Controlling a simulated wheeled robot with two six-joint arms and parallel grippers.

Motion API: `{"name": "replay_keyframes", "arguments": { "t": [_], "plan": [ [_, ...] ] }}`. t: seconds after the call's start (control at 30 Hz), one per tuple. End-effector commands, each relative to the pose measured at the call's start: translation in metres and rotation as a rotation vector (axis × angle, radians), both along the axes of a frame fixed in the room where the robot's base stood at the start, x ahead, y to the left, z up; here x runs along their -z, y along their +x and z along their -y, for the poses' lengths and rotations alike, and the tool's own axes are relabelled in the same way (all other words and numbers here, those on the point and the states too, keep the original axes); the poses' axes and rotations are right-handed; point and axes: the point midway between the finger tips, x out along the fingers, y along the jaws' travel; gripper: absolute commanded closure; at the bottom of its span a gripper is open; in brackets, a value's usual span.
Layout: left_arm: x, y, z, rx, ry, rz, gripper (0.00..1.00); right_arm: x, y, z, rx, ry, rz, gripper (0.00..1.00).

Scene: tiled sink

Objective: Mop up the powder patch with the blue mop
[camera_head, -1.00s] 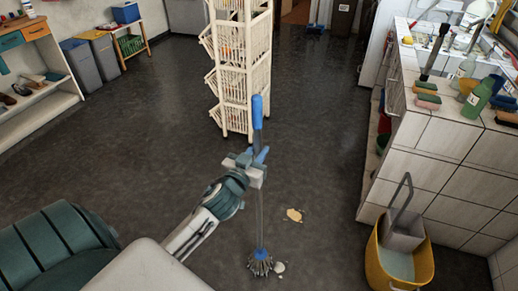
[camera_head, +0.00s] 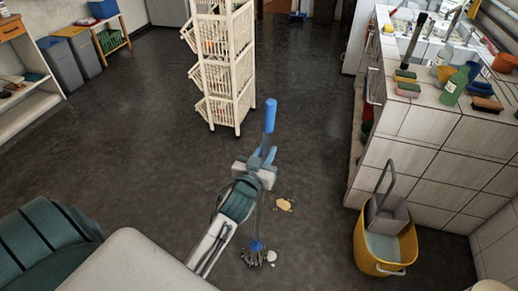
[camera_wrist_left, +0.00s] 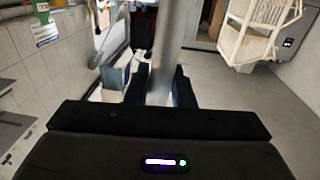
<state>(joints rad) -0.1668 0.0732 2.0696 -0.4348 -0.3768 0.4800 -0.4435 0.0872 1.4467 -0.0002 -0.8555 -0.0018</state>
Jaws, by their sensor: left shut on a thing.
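The blue mop (camera_head: 269,116) stands nearly upright in the head view, its blue handle on top and its grey strand head (camera_head: 254,256) down at the floor. My left gripper (camera_head: 263,164) is shut on the mop's pole below the blue grip. The pole also shows between the fingers in the left wrist view (camera_wrist_left: 165,55). A pale beige powder patch (camera_head: 284,205) lies on the dark floor, up and right of the mop head and apart from it. A smaller whitish spot (camera_head: 272,256) lies right beside the mop head. My right gripper is not in view.
A yellow mop bucket (camera_head: 370,250) with a grey wringer stands on the right by the tiled counter (camera_head: 440,150), which bears bottles, sponges and brushes. A cream basket rack (camera_head: 222,75) stands behind the mop. The floor to the left of the rack is clear.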

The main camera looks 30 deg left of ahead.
Motion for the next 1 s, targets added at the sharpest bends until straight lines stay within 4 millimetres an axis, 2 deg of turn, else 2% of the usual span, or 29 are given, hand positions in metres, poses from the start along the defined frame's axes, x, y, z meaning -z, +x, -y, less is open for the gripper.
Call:
{"name": "replay_keyframes", "arguments": {
  "t": [0.17,0.5,0.77,1.0],
  "plan": [
    [0.001,0.001,0.005,0.0,-0.005,-0.001,1.0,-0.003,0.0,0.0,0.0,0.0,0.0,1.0],
    [-0.001,0.008,0.031,0.0,-0.008,-0.002,1.0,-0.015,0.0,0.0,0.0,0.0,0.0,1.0],
    [-0.001,0.01,0.04,0.0,-0.007,-0.001,1.0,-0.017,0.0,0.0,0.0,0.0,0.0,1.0],
    [-0.001,0.014,0.059,0.0,-0.007,-0.001,1.0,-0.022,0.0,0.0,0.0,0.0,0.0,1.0]
  ]
}}
